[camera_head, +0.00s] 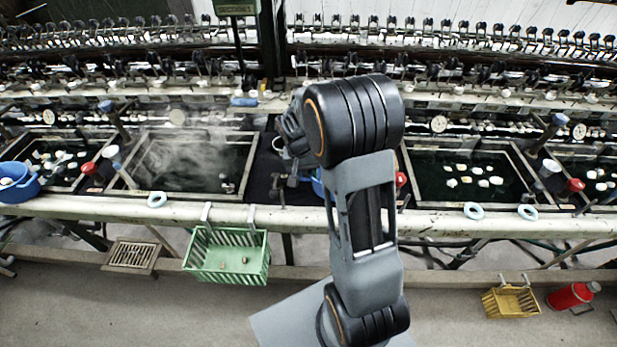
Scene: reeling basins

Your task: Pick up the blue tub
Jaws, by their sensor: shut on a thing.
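A blue tub (318,184) shows only as a small strip, mostly hidden behind my arm, at the front rail right of the dark gap between the basins. My gripper (290,182) is beside its left edge, shut on it; the grip itself is largely hidden by my arm. Another blue tub (20,190), round and with a pale thing in it, stands at the far left on the front ledge, well apart from my gripper.
Dark water basins lie left (195,165) and right (465,178) of my arm. A green basket (228,258) hangs from the front rail (430,222). Pale blue rings (473,211) lie on the rail. A yellow basket (510,302) and red flask (572,296) are on the floor.

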